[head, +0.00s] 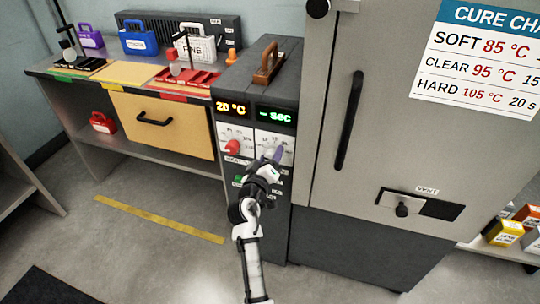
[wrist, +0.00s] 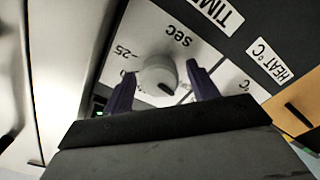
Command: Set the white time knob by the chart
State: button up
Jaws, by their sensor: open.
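The white time knob (wrist: 158,76) sits on its white dial plate on the oven panel, with "SEC" and "25" printed around it in the wrist view. My gripper (wrist: 162,85) is open, with its two dark purple fingers on either side of the knob; I cannot tell whether they touch it. In the head view my gripper (head: 272,158) covers the knob. The time display (head: 275,115) reads "- SEC" in green, and the heat display (head: 233,107) reads 20 °C. The cure chart (head: 482,55) lists SOFT 85, CLEAR 95 and HARD 105 °C; its times are partly cut off, with 20 s readable for HARD.
The red heat knob (head: 233,147) is just left of the time dial. A brown handle (head: 268,63) stands on top of the unit. A tall grey cabinet with a long black handle (head: 349,120) and a vent slider (head: 402,208) is close on the right. Several coloured cases stand on the bench.

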jog(key=shift+w, duration=0.1)
jog(key=c, duration=1)
jog(key=shift+f+b, duration=0.1)
jog(key=shift+b, duration=0.25)
jog(key=shift+f+m+b, duration=0.15)
jog(key=shift+m+b, duration=0.75)
jog(key=shift+b, duration=0.3)
jog(key=m+b, duration=0.5)
jog(key=b, duration=0.1)
jog(key=shift+d+b, duration=0.1)
jog(key=shift+b, duration=0.2)
jog(key=m+b, duration=0.4)
jog(key=shift+m+b, duration=0.3)
jog(key=shift+m, duration=0.1)
jog(key=shift+d+m+b, duration=0.15)
jog(key=shift+m+b, duration=1.45)
jog(key=shift+m, duration=0.4)
jog(key=shift+r, duration=0.2)
